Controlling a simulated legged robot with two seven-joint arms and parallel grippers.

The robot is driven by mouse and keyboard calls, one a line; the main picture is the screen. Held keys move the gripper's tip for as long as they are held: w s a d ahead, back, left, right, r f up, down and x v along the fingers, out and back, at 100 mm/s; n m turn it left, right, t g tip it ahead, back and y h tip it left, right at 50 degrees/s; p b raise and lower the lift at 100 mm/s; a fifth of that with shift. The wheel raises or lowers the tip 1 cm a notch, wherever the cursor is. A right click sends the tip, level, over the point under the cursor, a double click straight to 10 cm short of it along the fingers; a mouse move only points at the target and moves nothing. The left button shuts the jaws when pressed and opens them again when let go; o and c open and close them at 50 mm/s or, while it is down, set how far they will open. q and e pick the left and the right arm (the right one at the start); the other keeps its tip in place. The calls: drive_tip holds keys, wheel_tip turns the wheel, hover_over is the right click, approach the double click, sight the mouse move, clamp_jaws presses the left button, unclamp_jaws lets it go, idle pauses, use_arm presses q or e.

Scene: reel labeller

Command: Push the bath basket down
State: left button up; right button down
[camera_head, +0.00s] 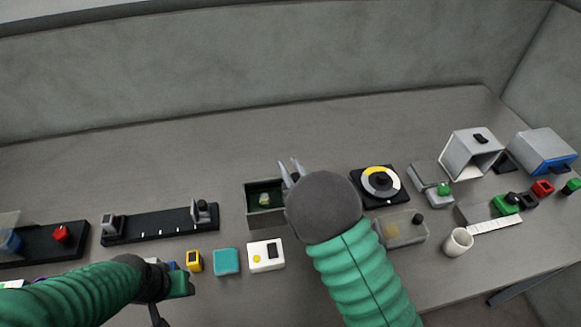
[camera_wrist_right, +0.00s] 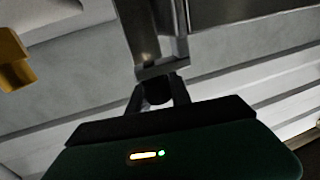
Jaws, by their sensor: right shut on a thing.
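A dark open-topped bath box (camera_head: 249,208) stands mid-table with a dark green inside and a small light green thing in it. The basket cannot be clearly made out; my right wrist covers the box's right side. My right gripper (camera_wrist_right: 158,95) is shut on a small black knob-like piece (camera_wrist_right: 158,89) below a grey metal bar (camera_wrist_right: 153,35) in the right wrist view. In the head view two pale prongs stick up beyond my wrist; I cannot tell what they belong to. My left gripper (camera_head: 181,285) is low at the left; its jaws are unclear.
A white block with a yellow button (camera_head: 266,257), a teal block (camera_head: 227,262) and a yellow piece (camera_head: 194,261) lie in front. A black rail (camera_head: 160,225) is left. A dial (camera_head: 381,185), clear box (camera_head: 402,230) and white cup (camera_head: 458,242) are right. The table behind is clear.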

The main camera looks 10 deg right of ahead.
idle(0.4)
use_arm(q)
drive_tip(key=shift+s+b+x, duration=0.25)
drive_tip(key=shift+b+x, duration=0.9)
drive_tip(key=shift+b, duration=0.05)
drive_tip(key=shift+s, duration=0.1)
use_arm(e)
wheel_tip(320, 180, down, 2)
drive_tip(key=shift+s+f, duration=0.1)
drive_tip(key=shift+s, duration=0.05)
drive_tip(key=shift+f, duration=0.1)
drive_tip(key=c, duration=1.5)
unclamp_jaws()
drive_tip(key=shift+a, duration=0.1)
drive_tip(key=o, duration=0.3)
drive_tip(key=shift+o, duration=0.2)
